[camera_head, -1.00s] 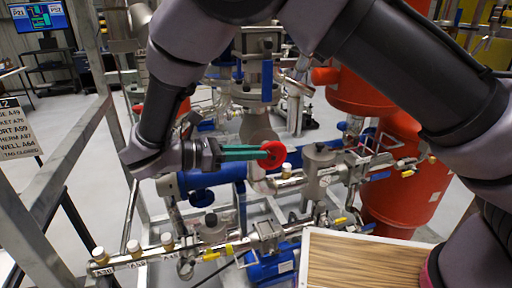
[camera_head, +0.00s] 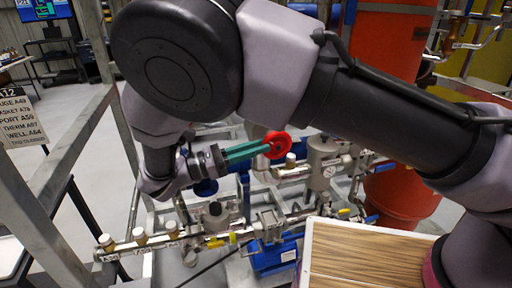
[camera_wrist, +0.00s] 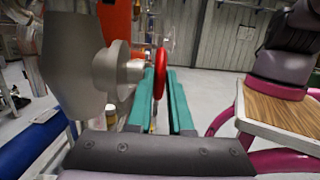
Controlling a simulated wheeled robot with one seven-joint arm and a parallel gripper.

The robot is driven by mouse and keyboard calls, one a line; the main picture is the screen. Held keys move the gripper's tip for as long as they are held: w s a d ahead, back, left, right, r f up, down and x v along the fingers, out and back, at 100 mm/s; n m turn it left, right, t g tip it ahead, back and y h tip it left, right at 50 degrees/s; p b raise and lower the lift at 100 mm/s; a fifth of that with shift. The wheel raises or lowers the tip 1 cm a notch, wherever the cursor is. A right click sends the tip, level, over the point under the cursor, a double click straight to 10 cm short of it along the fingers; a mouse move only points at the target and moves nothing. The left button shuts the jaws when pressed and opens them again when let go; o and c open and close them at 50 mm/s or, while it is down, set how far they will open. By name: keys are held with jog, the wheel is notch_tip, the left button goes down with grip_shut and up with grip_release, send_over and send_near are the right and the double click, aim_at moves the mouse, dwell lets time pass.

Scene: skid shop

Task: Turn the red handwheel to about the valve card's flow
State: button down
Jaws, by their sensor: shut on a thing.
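The red handwheel (camera_head: 277,145) is at the middle of the head view, at the tips of my gripper's green fingers. My gripper (camera_head: 268,149) comes at it from the left and is shut on its rim. In the wrist view the handwheel (camera_wrist: 159,75) is seen edge-on, between the two green fingers of my gripper (camera_wrist: 160,84). A grey metal valve body (camera_wrist: 118,70) is just left of it. The wheel's hub is only partly seen. No card that I can read as the valve card is in view.
A sign with tag names (camera_head: 17,118) stands at the left. Steel rails (camera_head: 70,145) and pipes with capped ports (camera_head: 140,237) surround the wheel. A wood-topped tray (camera_head: 365,255) is at the lower right. A red tank (camera_head: 395,190) stands behind.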

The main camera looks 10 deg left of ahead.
jog(key=c, duration=0.8)
grip_release()
jog(key=v, duration=1)
jog(key=shift+s+a, duration=0.15)
jog(key=shift+a, duration=0.2)
